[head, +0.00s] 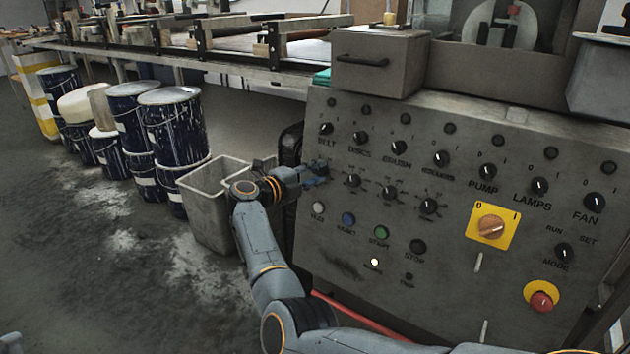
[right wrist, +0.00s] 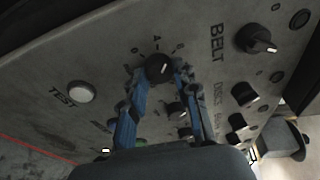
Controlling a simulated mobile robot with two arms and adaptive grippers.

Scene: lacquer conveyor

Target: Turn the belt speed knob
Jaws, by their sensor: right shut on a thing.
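The belt speed knob (right wrist: 158,68) is a round black dial with a white pointer mark, on a numbered scale near the BELT label. It shows in the right wrist view. In the head view, my gripper hides it at the left end of the lower knob row. My right gripper (right wrist: 152,82) is shut on this knob, one blue finger on each side. In the head view the right gripper (head: 318,171) reaches the panel's left part from the left. The BELT selector (head: 326,129) sits above it. My left gripper is not seen.
The sloping grey control panel (head: 345,235) carries several other knobs close by, including the neighbouring dial (head: 353,180). A white button (head: 318,207) lies below the gripper. A red emergency button (head: 541,301) is at lower right. A grey bin (head: 205,205) stands left of the panel.

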